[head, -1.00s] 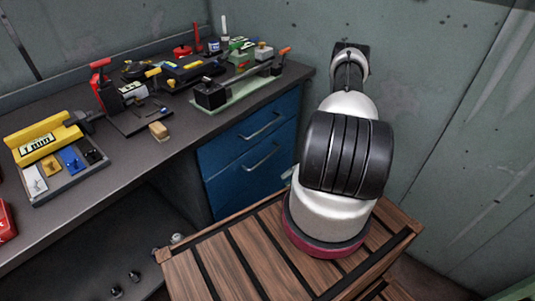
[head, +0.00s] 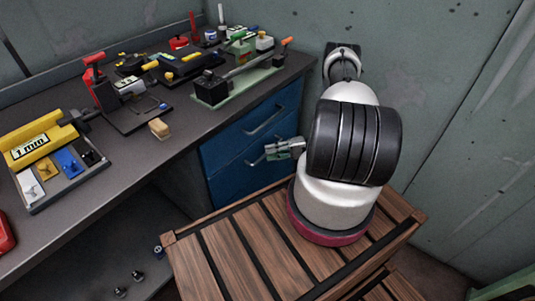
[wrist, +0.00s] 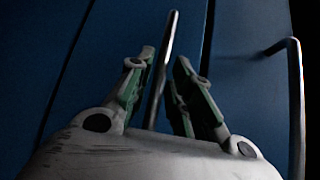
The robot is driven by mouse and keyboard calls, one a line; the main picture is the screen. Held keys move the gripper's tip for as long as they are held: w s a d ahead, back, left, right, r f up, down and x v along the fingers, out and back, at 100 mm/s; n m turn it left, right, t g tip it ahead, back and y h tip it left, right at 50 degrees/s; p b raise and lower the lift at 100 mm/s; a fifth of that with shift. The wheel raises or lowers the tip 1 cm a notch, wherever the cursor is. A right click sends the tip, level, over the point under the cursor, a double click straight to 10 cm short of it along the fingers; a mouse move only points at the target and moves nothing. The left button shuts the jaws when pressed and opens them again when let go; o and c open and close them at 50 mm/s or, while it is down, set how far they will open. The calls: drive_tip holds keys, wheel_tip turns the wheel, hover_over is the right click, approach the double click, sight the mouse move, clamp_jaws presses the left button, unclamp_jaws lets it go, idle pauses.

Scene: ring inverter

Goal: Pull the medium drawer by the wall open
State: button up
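The blue drawer unit stands under the workbench by the wall, with an upper drawer (head: 285,113) and a lower drawer (head: 228,183). Both look shut. The upper drawer has a metal bar handle (head: 266,122). My gripper (head: 272,152) is at the lower drawer's handle (head: 256,160), partly covering it. In the wrist view, my gripper (wrist: 162,85) is open, with a bar handle (wrist: 168,50) between its two fingers. Gaps show on both sides of the bar. A second handle (wrist: 296,100) is at the right, apart from the fingers.
The dark workbench (head: 130,165) above holds several tools and a yellow-and-grey tray (head: 75,190). A wooden slatted surface (head: 225,250) lies in front of the drawers, below my arm. Grey metal walls close off the back and right.

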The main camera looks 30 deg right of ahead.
drive_tip(key=shift+x, duration=1)
clamp_jaws()
drive_tip(key=shift+s, duration=0.1)
